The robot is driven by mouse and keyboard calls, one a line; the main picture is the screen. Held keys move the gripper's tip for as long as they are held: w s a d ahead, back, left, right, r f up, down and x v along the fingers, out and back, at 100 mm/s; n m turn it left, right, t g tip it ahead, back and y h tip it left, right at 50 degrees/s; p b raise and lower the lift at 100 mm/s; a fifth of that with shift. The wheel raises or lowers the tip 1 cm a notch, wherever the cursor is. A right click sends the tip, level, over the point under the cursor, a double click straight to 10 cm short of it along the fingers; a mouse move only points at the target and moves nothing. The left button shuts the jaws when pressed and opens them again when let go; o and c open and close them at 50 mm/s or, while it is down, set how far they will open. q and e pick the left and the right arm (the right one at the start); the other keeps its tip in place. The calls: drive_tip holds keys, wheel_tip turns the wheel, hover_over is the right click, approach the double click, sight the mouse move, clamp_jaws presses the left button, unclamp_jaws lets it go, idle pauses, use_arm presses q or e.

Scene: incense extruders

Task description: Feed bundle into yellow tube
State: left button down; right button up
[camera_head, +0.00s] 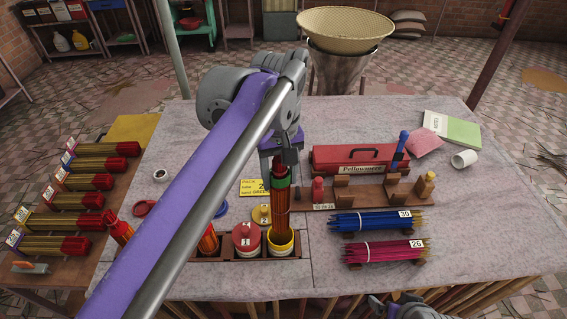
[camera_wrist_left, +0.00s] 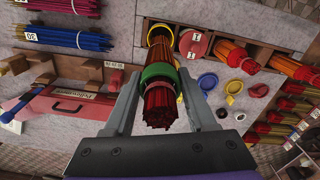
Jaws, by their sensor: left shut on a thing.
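My left gripper (camera_head: 279,172) is shut on an upright bundle of red-tipped incense sticks (camera_head: 281,212) at its green band. In the left wrist view the fingers (camera_wrist_left: 158,95) stand on both sides of the green band (camera_wrist_left: 159,72), with dark red tips pointing to the camera. The bundle's lower end is within the rim of the yellow tube (camera_head: 281,244), in the rack at the table's front. The yellow rim also shows in the left wrist view (camera_wrist_left: 152,34). How deep the bundle sits is hidden.
Beside the yellow tube is a red-lidded tube (camera_head: 246,239), then a tube with sticks (camera_head: 208,240). A yellow lid (camera_head: 261,214) lies behind. A red toolbox (camera_head: 361,157), blue bundle (camera_head: 375,221) and magenta bundle (camera_head: 385,252) lie right. Part of my right arm shows bottom right.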

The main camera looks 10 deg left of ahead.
sight(279, 190)
use_arm(q)
drive_tip(key=shift+s+f+b, duration=0.3)
drive_tip(key=shift+s+f, duration=0.05)
drive_tip(key=shift+f, duration=0.05)
drive_tip(key=shift+w+f+b, duration=0.1)
drive_tip(key=shift+f+b, duration=0.5)
drive_tip(key=shift+f, duration=0.85)
drive_tip(key=shift+f+b, duration=0.8)
drive_tip(key=shift+f, duration=0.55)
use_arm(e)
drive_tip(key=shift+s+f, duration=0.3)
drive_tip(key=shift+f, duration=0.45)
drive_tip(key=shift+s+f, duration=0.25)
drive_tip(key=shift+f, duration=0.45)
drive_tip(key=shift+s+f, duration=0.3)
drive_tip(key=shift+f, duration=0.45)
use_arm(q)
drive_tip(key=shift+f+b, duration=1.85)
drive_tip(key=shift+f, duration=1.45)
drive_tip(key=shift+f+b, duration=1.95)
drive_tip(key=shift+f, duration=1.65)
drive_tip(key=shift+c, duration=0.7)
unclamp_jaws()
use_arm(e)
wheel_tip(279, 190, down, 8)
drive_tip(key=s, duration=0.1)
drive_tip(key=shift+g, duration=0.3)
drive_tip(key=shift+s, duration=0.1)
